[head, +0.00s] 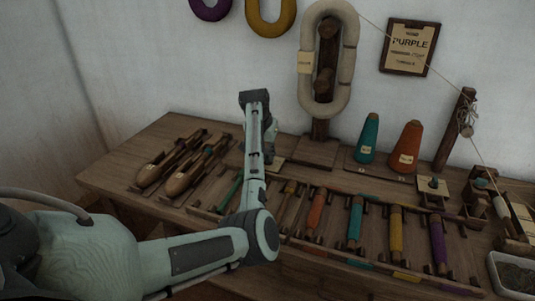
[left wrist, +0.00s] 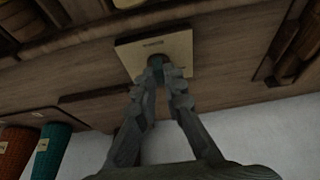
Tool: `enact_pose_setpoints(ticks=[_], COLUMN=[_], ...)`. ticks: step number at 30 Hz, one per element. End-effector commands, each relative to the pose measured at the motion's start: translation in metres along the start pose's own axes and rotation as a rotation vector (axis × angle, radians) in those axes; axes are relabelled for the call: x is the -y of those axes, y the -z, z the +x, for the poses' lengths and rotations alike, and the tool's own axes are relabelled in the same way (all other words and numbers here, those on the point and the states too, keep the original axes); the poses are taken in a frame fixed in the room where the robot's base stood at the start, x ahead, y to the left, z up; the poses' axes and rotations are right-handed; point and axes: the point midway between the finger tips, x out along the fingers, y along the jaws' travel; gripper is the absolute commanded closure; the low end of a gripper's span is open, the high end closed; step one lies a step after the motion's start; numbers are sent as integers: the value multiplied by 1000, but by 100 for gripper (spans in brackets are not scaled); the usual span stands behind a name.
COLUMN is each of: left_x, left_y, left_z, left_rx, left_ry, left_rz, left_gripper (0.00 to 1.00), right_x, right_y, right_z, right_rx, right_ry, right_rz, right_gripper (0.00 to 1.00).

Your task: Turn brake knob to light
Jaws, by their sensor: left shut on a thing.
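The brake knob (left wrist: 158,68) is a small dark round piece on a square pale plate (left wrist: 180,52), between my fingertips in the left wrist view. The plate carries small dark marks that I cannot read. In the head view a pale edge of the plate (head: 277,161) shows on the bench beside my arm; the knob is hidden there. My left gripper (left wrist: 165,72) is shut on the knob and points down at the bench; in the head view the gripper (head: 269,155) is partly behind my arm. The knob's setting cannot be read. My right gripper is not in view.
A stand with a pale skein (head: 307,95) rises just right of my gripper. Teal (head: 367,140) and orange (head: 407,147) cones stand beyond it. Wooden shuttles (head: 180,170) lie left. Several coloured bobbins (head: 355,222) line the front. A thread runs to a post (head: 455,130) at right.

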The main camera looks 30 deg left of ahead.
Motion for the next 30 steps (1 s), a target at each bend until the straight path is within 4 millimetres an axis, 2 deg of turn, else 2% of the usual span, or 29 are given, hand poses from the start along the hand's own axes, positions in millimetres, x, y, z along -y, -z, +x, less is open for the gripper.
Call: enact_pose_setpoints(ticks=[4, 5, 9, 10, 20, 23, 30], left_x=[0, 0, 0, 0, 0, 0, 1], left_y=[0, 0, 0, 0, 0, 1, 2], left_z=[0, 0, 0, 0, -4, -15, -65], left_rx=[0, 0, 0, 0, -1, -3, -5], left_ry=[0, 0, 0, 0, 1, 2, 2], left_rz=[-1, -1, -1, -1, -2, -2, -2], left_gripper=[100, 88, 71, 70, 70, 70, 70], right_x=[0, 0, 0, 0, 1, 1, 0], right_y=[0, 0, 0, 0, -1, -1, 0], right_z=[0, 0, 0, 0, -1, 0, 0], right_rx=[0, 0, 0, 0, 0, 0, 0], right_ry=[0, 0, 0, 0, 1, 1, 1], right_rz=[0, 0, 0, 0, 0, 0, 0], right_gripper=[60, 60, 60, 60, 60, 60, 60])
